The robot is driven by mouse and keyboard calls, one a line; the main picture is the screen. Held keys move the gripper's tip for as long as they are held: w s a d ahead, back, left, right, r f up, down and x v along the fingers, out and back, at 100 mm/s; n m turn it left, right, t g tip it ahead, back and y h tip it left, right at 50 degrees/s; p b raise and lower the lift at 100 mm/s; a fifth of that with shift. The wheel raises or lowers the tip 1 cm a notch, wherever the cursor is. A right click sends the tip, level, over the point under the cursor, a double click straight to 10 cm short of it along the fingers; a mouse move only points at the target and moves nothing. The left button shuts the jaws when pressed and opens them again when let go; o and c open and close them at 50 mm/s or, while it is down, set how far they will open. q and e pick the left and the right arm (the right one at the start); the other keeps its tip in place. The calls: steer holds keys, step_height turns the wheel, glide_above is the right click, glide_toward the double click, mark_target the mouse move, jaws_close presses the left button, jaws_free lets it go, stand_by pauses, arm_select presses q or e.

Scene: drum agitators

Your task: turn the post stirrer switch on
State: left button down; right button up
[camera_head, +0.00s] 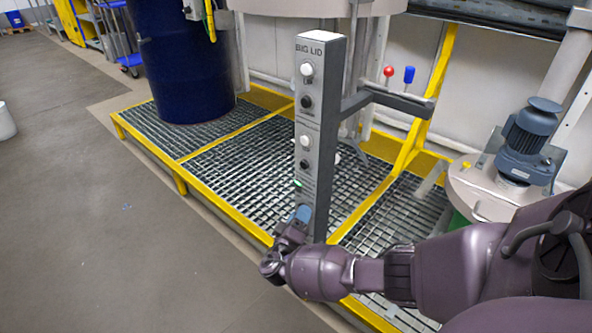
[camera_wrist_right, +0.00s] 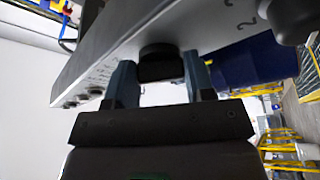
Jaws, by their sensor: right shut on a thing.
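The grey control post (camera_head: 318,175) stands upright in the middle of the head view, with "BIG LID" near its top and white and black buttons or knobs down its front. My right gripper (camera_head: 301,214) is at the lower part of the post's front face. In the right wrist view, a black switch knob (camera_wrist_right: 162,64) sticks out of the grey panel between the two fingers of the right gripper (camera_wrist_right: 163,80), which is shut on it. In the head view the gripper hides this knob. A small green light (camera_head: 298,183) shows just above the gripper. My left gripper is not in view.
A dark blue drum (camera_head: 185,60) stands on the yellow-edged grating (camera_head: 255,165) behind the post. A blue motor (camera_head: 530,140) sits at right. The floor at left is mostly clear.

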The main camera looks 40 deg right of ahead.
steer(key=shift+f+m+h+b, duration=0.2)
steer(key=shift+m+h+b, duration=0.15)
steer(key=shift+m, duration=0.35)
steer(key=shift+w+r+m, duration=0.1)
steer(key=shift+r+m, duration=0.05)
steer(key=shift+m, duration=0.15)
steer(key=o, duration=0.9)
steer(key=shift+a, duration=0.1)
steer(key=v, duration=1)
steer(key=shift+a, duration=0.35)
